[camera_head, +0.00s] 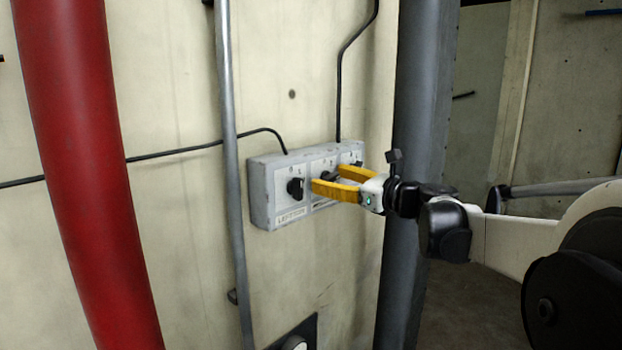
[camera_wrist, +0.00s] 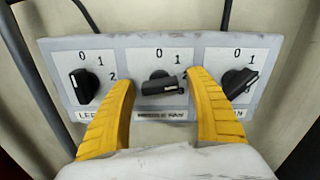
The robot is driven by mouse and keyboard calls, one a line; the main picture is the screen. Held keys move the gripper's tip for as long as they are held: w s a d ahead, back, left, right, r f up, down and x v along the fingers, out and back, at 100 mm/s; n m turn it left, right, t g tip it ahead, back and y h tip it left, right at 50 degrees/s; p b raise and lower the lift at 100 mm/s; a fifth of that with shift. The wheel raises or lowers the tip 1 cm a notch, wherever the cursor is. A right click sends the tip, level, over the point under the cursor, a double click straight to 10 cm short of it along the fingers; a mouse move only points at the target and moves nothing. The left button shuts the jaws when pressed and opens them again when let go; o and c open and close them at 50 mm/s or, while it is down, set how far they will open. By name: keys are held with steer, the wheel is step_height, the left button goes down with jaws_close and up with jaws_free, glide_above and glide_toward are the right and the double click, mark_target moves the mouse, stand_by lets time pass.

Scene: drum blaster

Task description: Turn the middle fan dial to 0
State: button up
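A grey control box (camera_head: 263,205) on the wall carries three black dials marked 0, 1, 2. My gripper (camera_wrist: 161,82) is open, with one yellow finger on each side of the middle dial. The fingers look apart from the knob; touching cannot be told for certain. In the head view my gripper (camera_head: 330,177) reaches the box from the right and partly hides the middle dial.
The left dial (camera_wrist: 83,86) and right dial (camera_wrist: 239,82) sit close outside my fingers. A thin grey pipe (camera_head: 229,150) runs left of the box, a thick dark column (camera_head: 418,120) right of it. A red pipe (camera_head: 85,170) stands farther left.

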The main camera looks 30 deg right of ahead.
steer(key=c, duration=1.2)
steer(key=shift+o, duration=0.2)
steer(key=shift+n, duration=0.3)
steer(key=n+b, duration=0.1)
steer(key=n, duration=0.2)
steer(key=shift+b, duration=0.3)
steer(key=n+b, duration=0.1)
steer(key=n, duration=0.3)
steer(key=n+b, duration=0.1)
steer(key=n, duration=0.3)
steer(key=shift+n+b, duration=0.5)
steer(key=shift+n, duration=1.7)
